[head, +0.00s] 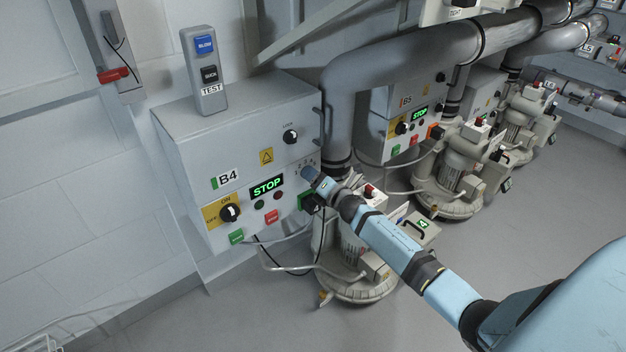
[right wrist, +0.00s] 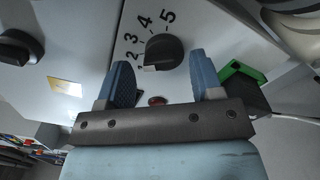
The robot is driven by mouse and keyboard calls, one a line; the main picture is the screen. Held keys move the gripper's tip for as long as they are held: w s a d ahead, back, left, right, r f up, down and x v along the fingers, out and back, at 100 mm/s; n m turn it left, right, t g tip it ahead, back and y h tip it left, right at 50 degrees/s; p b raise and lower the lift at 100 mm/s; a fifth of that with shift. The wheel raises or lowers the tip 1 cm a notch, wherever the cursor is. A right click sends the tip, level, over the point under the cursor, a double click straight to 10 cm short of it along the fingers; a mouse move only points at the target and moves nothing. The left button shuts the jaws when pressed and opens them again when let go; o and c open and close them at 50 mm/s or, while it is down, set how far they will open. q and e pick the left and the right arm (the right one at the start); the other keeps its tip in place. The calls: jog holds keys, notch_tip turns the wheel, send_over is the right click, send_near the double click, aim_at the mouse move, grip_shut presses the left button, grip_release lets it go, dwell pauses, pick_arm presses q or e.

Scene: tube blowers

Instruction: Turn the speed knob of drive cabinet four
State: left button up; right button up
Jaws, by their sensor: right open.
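Drive cabinet four (head: 182,155), a grey box marked B4, hangs on the wall left of centre in the head view. Its display (head: 267,187) reads STOP in green. In the right wrist view the black speed knob (right wrist: 164,52) has the numbers 2 to 5 showing around it. My right gripper (head: 307,174) is at the cabinet's right side and hides the knob in the head view. In the right wrist view its two blue fingers (right wrist: 163,82) are open, one on each side below the knob, with nothing between them. I cannot tell if they touch the panel. My left gripper is not in view.
The cabinet front also carries an on/off switch (head: 229,212), a lock switch (head: 291,136), a green button (head: 236,237) and a red button (head: 271,216). A TEST box (head: 204,72) stands on top. A blower (head: 357,280) and pipe (head: 345,110) stand close right.

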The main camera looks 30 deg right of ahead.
jog(key=shift+w, duration=0.3)
jog(key=c, duration=0.9)
